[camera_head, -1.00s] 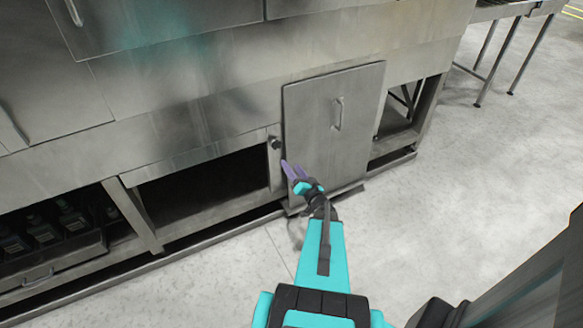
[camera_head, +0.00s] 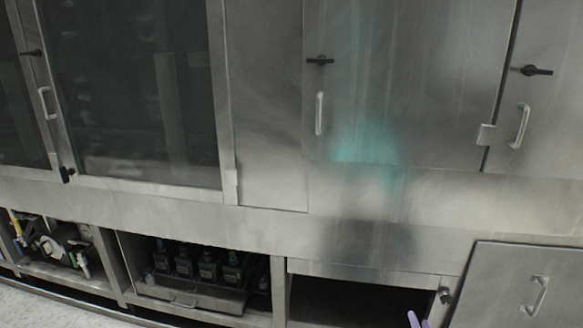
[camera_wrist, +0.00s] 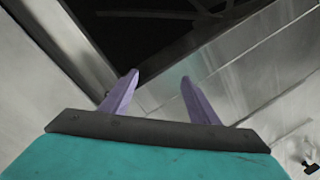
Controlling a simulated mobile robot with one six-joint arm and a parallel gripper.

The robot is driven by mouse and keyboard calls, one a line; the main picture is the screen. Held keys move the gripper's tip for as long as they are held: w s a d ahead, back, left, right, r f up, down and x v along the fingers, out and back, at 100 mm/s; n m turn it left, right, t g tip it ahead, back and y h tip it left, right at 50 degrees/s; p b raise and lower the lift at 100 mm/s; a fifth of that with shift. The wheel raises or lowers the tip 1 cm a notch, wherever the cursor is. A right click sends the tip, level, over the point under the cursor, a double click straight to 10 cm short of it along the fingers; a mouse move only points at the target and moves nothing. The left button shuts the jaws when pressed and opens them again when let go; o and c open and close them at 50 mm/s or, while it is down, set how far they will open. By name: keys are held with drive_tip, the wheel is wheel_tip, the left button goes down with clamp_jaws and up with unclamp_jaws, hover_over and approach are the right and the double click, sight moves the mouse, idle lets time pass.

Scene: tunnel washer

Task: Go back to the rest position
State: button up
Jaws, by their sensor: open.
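My gripper (camera_wrist: 160,90) shows in the wrist view with its two purple fingers apart and nothing between them. In front of it are a dark opening and grey metal panels. In the head view only the purple fingertips (camera_head: 418,319) show at the bottom edge, in front of the dark open compartment (camera_head: 350,302) and left of the lower panel door. The rest of my arm is out of the head view.
The steel washer fills the head view, with upper doors (camera_head: 410,80) and black latches. A lower panel door (camera_head: 510,290) with a handle is at the right. A drawer (camera_head: 190,296) of dark bottles (camera_head: 208,265) and pipe fittings (camera_head: 60,250) sit in lower bays at the left.

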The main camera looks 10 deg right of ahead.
drive_tip(key=w+a+f+n+y, duration=0.1)
drive_tip(key=w+a, duration=0.2)
drive_tip(key=a, duration=0.4)
drive_tip(key=w+a+f+g+y, duration=0.1)
drive_tip(key=w+a, duration=0.2)
drive_tip(key=a, duration=0.3)
drive_tip(key=w+a+f+n+y, duration=0.1)
drive_tip(key=w+a+y, duration=0.1)
drive_tip(key=a, duration=0.5)
drive_tip(key=s+a+f+g+h, duration=0.15)
drive_tip(key=a+f+g, duration=0.35)
drive_tip(key=a+f, duration=0.6)
drive_tip(key=s+a+f+n+g, duration=0.2)
drive_tip(key=s+a+f+g, duration=0.2)
drive_tip(key=s, duration=0.5)
drive_tip(key=s+a+f+n+g, duration=0.2)
drive_tip(key=s+a+f+g, duration=0.2)
drive_tip(key=s, duration=0.4)
drive_tip(key=s+a+r+n+g, duration=0.1)
drive_tip(key=s+g, duration=0.3)
drive_tip(key=s, duration=0.5)
drive_tip(key=s+a+r+n+g+y, duration=0.1)
drive_tip(key=s+n+g, duration=0.2)
drive_tip(key=s, duration=0.7)
drive_tip(key=shift+s+a+r+g, duration=0.15)
drive_tip(key=shift+a+r+g, duration=0.1)
drive_tip(key=shift+g, duration=0.65)
